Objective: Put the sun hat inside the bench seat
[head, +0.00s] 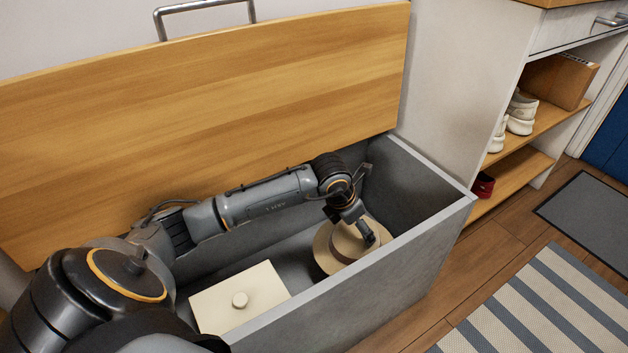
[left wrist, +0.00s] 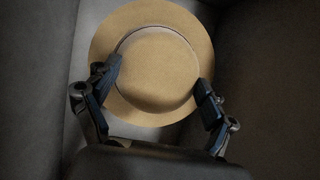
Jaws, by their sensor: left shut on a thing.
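The tan sun hat (head: 337,262) is inside the grey bench seat (head: 392,262), toward the right end of its compartment. My left gripper (head: 361,227) reaches down into the bench and is shut on the hat. In the left wrist view the hat (left wrist: 157,68) lies with its round crown between the two fingers of my left gripper (left wrist: 158,92), its brim around them. Whether the hat's underside touches the bench floor is hard to tell. The wooden bench lid (head: 215,85) stands open against the wall. My right gripper is not in view.
The bench's front and right walls rise around the hat. A shelf with white shoes (head: 520,113) stands at the right, and a striped rug (head: 545,305) lies on the floor.

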